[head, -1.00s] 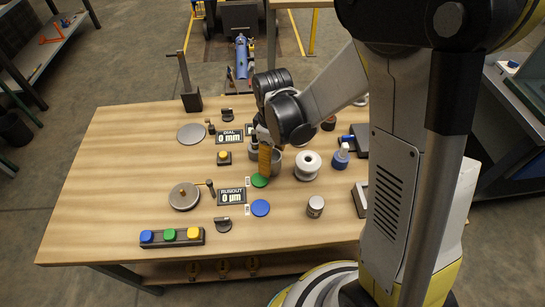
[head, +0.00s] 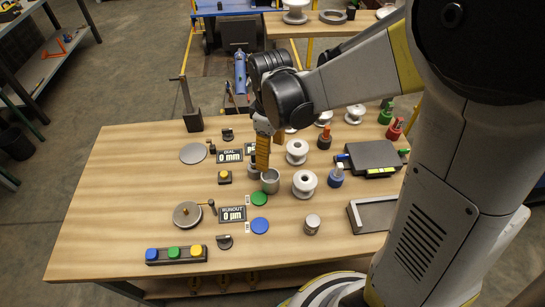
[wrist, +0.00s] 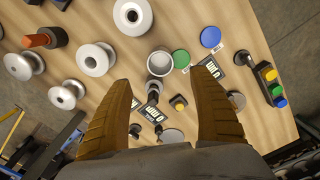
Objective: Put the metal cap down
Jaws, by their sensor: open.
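A grey metal cap (head: 270,182), shaped like an open cup, stands on the wooden table, right of the green disc (head: 259,198). In the wrist view the cap (wrist: 160,64) shows its open mouth, between and beyond the fingertips. My gripper (head: 262,168) points down just above and behind the cap in the head view. Its two orange fingers are wide apart and empty in the wrist view (wrist: 166,78). A second grey metal piece (head: 253,169) stands behind the cap, partly hidden by a finger.
White insulators (head: 305,184) stand to the right. A blue disc (head: 260,226), the dial display (head: 230,156) and the runout display (head: 232,214) lie near the cap. A small metal jar (head: 312,224) is in front.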

